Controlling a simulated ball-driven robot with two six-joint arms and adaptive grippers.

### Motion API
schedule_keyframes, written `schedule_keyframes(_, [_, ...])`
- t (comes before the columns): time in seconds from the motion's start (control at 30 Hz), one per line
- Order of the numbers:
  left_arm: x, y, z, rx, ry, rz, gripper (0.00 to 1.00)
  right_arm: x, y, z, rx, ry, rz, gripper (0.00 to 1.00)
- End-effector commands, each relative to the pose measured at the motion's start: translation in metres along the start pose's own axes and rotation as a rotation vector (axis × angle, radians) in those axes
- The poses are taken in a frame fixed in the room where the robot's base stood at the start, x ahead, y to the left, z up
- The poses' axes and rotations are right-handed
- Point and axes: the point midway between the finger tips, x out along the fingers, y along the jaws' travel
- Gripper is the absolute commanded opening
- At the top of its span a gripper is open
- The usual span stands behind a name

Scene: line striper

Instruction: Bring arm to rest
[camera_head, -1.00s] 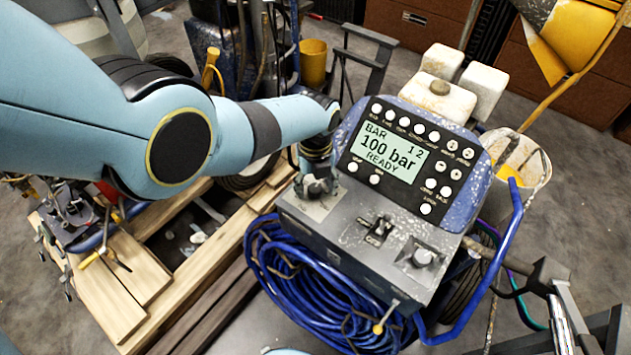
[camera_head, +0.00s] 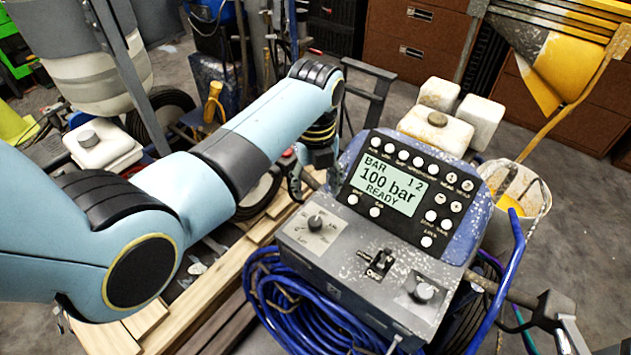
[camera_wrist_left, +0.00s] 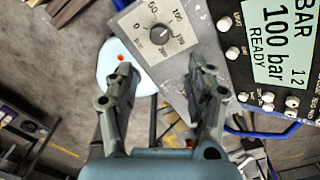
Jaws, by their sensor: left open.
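My left arm comes in from the left in the head view. Its gripper (camera_head: 312,180) hangs just left of the control panel, fingers pointing down, partly blurred against the clutter. In the left wrist view the two fingers (camera_wrist_left: 163,95) are apart with nothing between them. The striper's control box (camera_head: 350,255) carries a dial knob (camera_head: 315,222), which also shows beyond the fingertips in the wrist view (camera_wrist_left: 160,35). The display (camera_head: 388,182) reads "BAR 12, 100 bar, READY". The gripper is apart from the knob. My right gripper is not in view.
A toggle switch (camera_head: 380,263) and a second knob (camera_head: 424,292) sit on the box. A coiled blue hose (camera_head: 285,310) hangs below it. Wooden planks (camera_head: 215,290) lie to the left. A paint bucket (camera_head: 517,190) stands at right, with white containers (camera_head: 437,128) behind the panel.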

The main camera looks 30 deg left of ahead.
Motion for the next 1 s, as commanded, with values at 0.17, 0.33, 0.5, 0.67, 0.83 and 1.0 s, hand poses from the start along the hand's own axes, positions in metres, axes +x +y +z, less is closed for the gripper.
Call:
schedule_keyframes(0.17, [-0.001, 0.0, 0.0, 0.0, 0.0, 0.0, 0.55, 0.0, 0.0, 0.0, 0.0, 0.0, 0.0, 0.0])
schedule_keyframes(0.33, [-0.001, 0.0, 0.0, 0.0, 0.0, 0.0, 0.55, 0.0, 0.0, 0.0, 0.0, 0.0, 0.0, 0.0])
schedule_keyframes(0.5, [-0.001, 0.001, 0.0, -0.006, -0.001, 0.0, 0.55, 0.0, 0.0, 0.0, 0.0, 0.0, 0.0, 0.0])
schedule_keyframes(0.67, [0.001, 0.02, -0.006, -0.183, -0.021, -0.013, 0.55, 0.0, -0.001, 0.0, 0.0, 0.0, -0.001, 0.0])
schedule_keyframes(0.83, [-0.008, 0.071, -0.025, -0.662, -0.069, -0.071, 0.55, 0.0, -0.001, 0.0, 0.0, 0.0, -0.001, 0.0])
schedule_keyframes(1.0, [-0.036, 0.124, -0.052, -1.194, -0.086, -0.168, 0.55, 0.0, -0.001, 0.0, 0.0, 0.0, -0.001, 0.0])
